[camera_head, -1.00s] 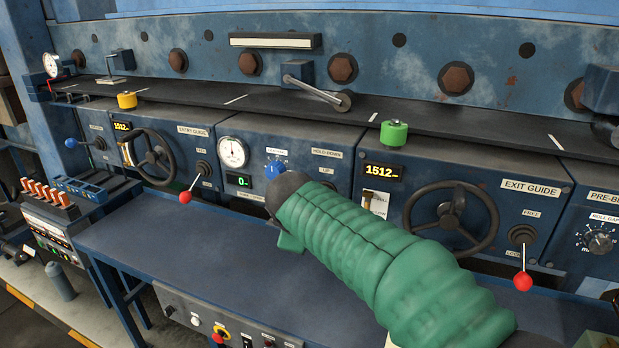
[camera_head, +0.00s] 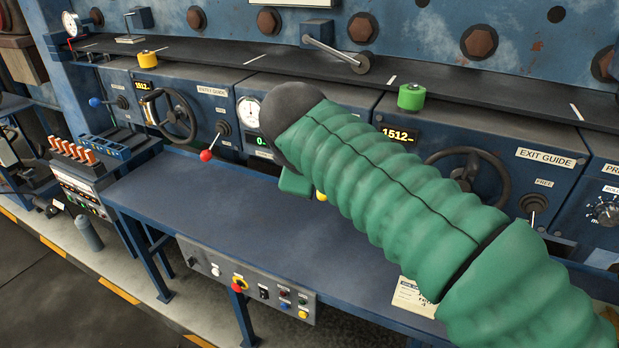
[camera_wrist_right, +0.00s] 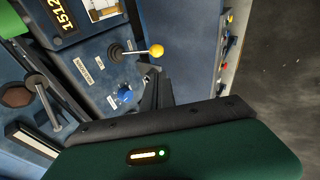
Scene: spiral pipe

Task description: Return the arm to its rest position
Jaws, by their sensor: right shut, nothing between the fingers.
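My right arm in its green ribbed sleeve (camera_head: 390,190) reaches from the lower right of the head view across the front of the blue control panel. Its dark rounded end (camera_head: 292,108) covers much of the middle panel section. The gripper fingers are hidden there. In the right wrist view my right gripper (camera_wrist_right: 157,88) shows as narrow dark fingers, shut and empty, beyond the green hand body (camera_wrist_right: 180,150). A blue knob (camera_wrist_right: 124,95) and a yellow-ball lever (camera_wrist_right: 156,51) lie beyond the fingers. My left gripper is not in view.
A blue bench (camera_head: 225,205) runs below the panel, largely clear. A red-ball lever (camera_head: 206,156) and handwheel (camera_head: 176,117) stand left of the arm. The exit guide handwheel (camera_head: 480,172) is partly behind the sleeve. A small button box (camera_head: 245,285) hangs under the bench.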

